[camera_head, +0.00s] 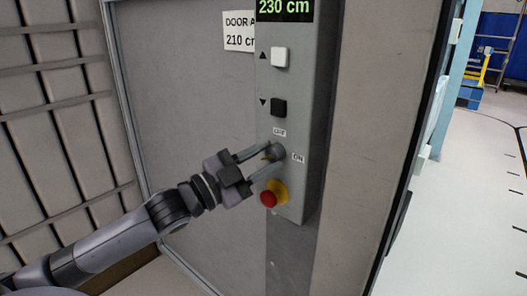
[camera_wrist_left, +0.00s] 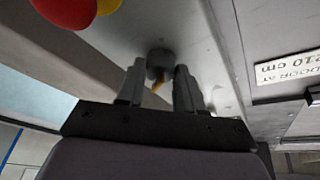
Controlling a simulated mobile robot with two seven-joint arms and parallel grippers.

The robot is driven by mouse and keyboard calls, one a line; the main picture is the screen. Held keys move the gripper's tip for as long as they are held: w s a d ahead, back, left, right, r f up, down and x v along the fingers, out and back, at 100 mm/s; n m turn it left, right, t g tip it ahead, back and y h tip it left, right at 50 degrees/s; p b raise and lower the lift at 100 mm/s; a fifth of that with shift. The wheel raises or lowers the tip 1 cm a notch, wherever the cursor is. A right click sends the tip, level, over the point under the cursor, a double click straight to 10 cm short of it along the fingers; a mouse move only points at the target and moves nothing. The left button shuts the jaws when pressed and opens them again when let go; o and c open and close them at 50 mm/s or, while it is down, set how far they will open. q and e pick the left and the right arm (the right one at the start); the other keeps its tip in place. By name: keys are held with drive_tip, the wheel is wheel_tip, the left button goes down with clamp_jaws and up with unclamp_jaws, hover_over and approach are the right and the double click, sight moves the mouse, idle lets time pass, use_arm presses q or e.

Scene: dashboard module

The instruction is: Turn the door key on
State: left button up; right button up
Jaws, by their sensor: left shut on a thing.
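The door key (camera_head: 267,156) is a small yellow-brown key in a dark round key switch (camera_head: 279,151) on the grey control panel. The OFF label (camera_head: 279,132) is above the switch and the ON label (camera_head: 298,157) is to its right. My left gripper (camera_head: 266,154) is at the switch, its two fingers on either side of the key. In the left wrist view the key (camera_wrist_left: 157,87) shows between the fingertips, below the switch (camera_wrist_left: 160,62); the fingers are shut on it. The key's exact angle is hard to read. My right gripper is not in view.
A red emergency button (camera_head: 268,198) on a yellow base is just below the left gripper. A white up button (camera_head: 280,57) and a black down button (camera_head: 279,107) are above. A display reads 230 cm. Open floor (camera_head: 460,220) lies to the right.

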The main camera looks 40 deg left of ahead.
use_arm(q)
drive_tip(key=shift+r+m+g+p, duration=0.2)
drive_tip(key=shift+m+g+p, duration=0.2)
drive_tip(key=shift+m+p, duration=0.55)
drive_tip(key=m+g+p, duration=0.1)
drive_tip(key=m+p, duration=0.1)
drive_tip(key=m, duration=0.1)
drive_tip(key=shift+h, duration=0.3)
drive_tip(key=shift+m+p, duration=0.55)
drive_tip(key=shift+m, duration=0.2)
drive_tip(key=o, duration=1)
drive_tip(key=shift+s+a, duration=0.1)
drive_tip(key=shift+s+a+f+g, duration=0.15)
drive_tip(key=shift+s+a, duration=0.1)
drive_tip(key=shift+s, duration=0.2)
drive_tip(key=shift+s+a+g, duration=0.15)
drive_tip(key=shift+s+a, duration=0.05)
drive_tip(key=shift+s, duration=0.25)
drive_tip(key=shift+v, duration=2.45)
